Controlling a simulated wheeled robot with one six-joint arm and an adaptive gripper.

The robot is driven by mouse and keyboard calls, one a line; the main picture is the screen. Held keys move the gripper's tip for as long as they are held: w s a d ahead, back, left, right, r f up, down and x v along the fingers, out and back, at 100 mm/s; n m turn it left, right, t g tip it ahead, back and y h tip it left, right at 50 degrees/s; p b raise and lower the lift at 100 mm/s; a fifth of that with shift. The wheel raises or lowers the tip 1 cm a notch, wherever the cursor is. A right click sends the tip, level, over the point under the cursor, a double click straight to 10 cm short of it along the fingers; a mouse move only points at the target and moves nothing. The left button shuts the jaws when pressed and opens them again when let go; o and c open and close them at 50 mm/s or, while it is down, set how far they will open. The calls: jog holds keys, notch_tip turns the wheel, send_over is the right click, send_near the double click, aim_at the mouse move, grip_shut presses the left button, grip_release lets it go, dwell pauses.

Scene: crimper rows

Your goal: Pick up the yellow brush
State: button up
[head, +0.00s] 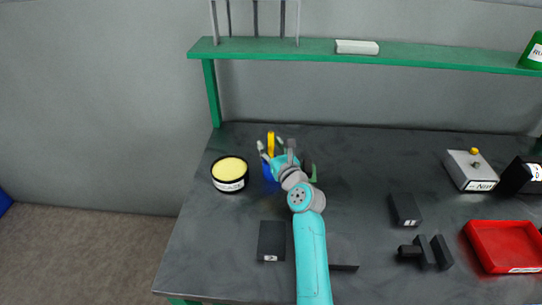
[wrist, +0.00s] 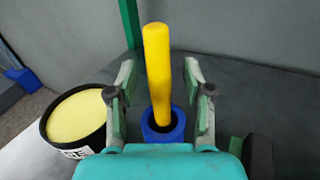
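The yellow brush (wrist: 157,70) stands nearly upright in a blue holder (wrist: 163,128), its handle rising above the rim. In the head view the brush (head: 270,143) shows just beyond my gripper, and the blue holder (head: 267,172) is partly hidden by my arm. My gripper (wrist: 161,80) is open, with one finger on each side of the brush. Gaps show between the brush and both fingers. The lower end of the brush is hidden in the holder. In the head view my gripper (head: 267,152) points toward the back of the table.
A round black tub with yellow contents (head: 230,170) stands left of the holder. A green shelf (head: 430,57) runs above the table's back edge. Black blocks (head: 272,240) lie nearer the front, and a red tray (head: 490,262) is at right. A dark block (wrist: 258,155) is right of my gripper.

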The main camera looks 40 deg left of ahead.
grip_shut()
jog(key=shift+r, duration=0.1)
